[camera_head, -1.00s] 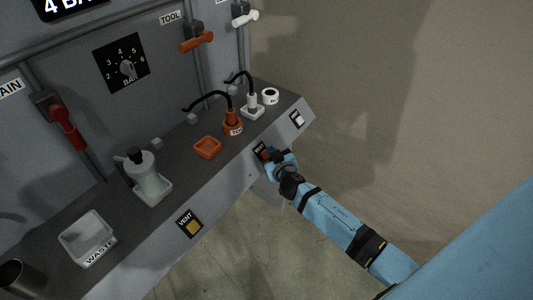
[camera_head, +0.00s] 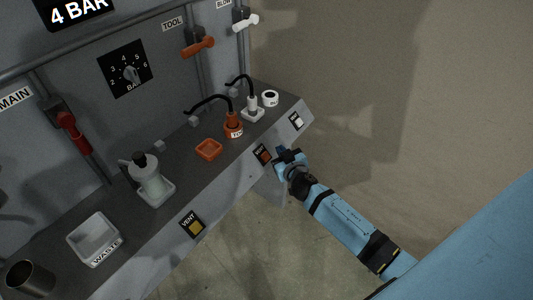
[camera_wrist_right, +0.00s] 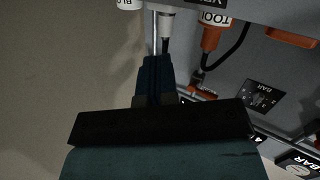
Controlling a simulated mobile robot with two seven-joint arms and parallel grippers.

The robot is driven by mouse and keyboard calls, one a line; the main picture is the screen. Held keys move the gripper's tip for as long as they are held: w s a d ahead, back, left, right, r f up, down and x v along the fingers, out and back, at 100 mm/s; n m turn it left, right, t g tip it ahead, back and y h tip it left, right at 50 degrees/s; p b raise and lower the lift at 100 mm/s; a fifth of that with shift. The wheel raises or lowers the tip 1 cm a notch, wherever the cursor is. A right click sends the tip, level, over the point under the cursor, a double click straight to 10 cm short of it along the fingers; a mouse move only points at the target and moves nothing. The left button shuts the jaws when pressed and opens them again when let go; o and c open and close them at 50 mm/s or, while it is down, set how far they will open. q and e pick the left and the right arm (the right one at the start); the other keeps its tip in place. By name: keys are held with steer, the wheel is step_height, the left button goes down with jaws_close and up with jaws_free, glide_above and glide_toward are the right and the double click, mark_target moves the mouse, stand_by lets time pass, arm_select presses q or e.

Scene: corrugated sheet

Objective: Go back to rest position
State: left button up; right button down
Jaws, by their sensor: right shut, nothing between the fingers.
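My right gripper (camera_head: 284,153) is shut and empty. In the head view it is in front of the bench's sloped front face, just right of the orange vent button (camera_head: 263,154), with a small gap between them. In the right wrist view the closed dark fingers (camera_wrist_right: 155,72) point up toward the bench, with nothing between them. My right arm comes in from the lower right. My left gripper does not show in the head view.
The grey bench (camera_head: 170,213) carries a waste tray (camera_head: 96,240), a bottle, an orange dish (camera_head: 208,149) and orange and white nozzles. A red valve handle (camera_head: 73,133) and a dial (camera_head: 125,70) are on the back panel. Open floor lies right of the bench.

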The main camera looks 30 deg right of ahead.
stand_by(0.3)
steer(key=s+a+n+g+y+p, duration=0.1)
steer(key=s+a+y+p, duration=0.1)
steer(key=s+a, duration=0.3)
steer(key=s+a+g+y+p, duration=0.2)
steer(key=s+a, duration=0.4)
steer(key=s, duration=0.6)
steer(key=s+a+n+g+y+p, duration=0.1)
steer(key=s+a+g+y+p, duration=0.1)
steer(key=s+a+p, duration=0.2)
steer(key=s+a, duration=0.2)
steer(key=s, duration=0.2)
steer(key=shift+s+n, duration=0.3)
steer(key=shift+s, duration=0.05)
